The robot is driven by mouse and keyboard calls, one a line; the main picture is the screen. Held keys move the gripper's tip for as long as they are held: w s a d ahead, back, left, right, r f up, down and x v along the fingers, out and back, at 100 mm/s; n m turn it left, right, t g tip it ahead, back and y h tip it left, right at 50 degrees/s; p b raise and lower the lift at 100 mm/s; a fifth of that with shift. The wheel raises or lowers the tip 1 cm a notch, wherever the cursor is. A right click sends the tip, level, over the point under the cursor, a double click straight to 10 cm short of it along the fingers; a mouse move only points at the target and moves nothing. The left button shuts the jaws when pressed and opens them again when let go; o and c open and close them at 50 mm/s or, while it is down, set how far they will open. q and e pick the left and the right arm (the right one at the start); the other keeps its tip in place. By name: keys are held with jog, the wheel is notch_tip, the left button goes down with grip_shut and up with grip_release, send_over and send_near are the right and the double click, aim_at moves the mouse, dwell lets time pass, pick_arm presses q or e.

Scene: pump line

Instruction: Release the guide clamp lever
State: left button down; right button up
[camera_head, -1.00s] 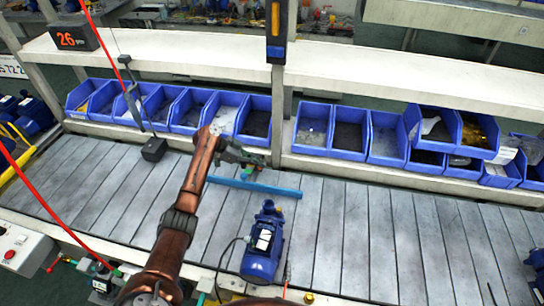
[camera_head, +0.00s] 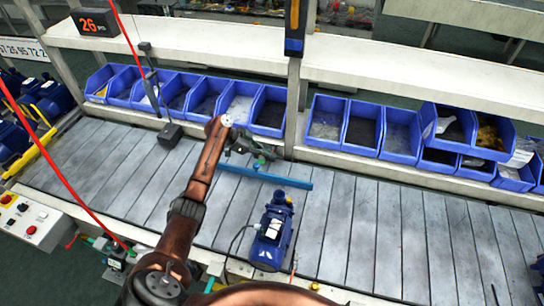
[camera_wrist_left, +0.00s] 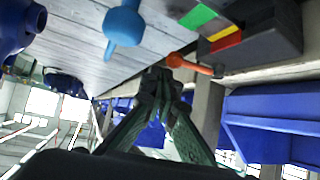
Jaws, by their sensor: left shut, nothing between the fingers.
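An orange-red lever (camera_wrist_left: 188,66) sticks out from a dark clamp block (camera_wrist_left: 265,30) in the left wrist view. The block bears a green, yellow and red marking (camera_wrist_left: 222,38). My left gripper (camera_wrist_left: 160,78) is shut and empty, its fingertips close beside the lever's rounded end; I cannot tell if they touch. In the head view my left gripper (camera_head: 262,152) is small, behind the blue guide rail (camera_head: 268,176) over the slatted line; the lever is not clear there. My right gripper is not in view.
A blue pump (camera_head: 273,232) stands on the slatted line (camera_head: 385,240) in front of the rail. Blue bins (camera_head: 325,122) line the back below a pale shelf (camera_head: 390,80). A dark box on a post (camera_head: 170,133) stands at the left.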

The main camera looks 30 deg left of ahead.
pick_arm(q)
jog(key=w+v, duration=0.1)
jog(key=v, duration=0.8)
jog(key=shift+w+a, duration=0.35)
jog(key=shift+w, duration=0.05)
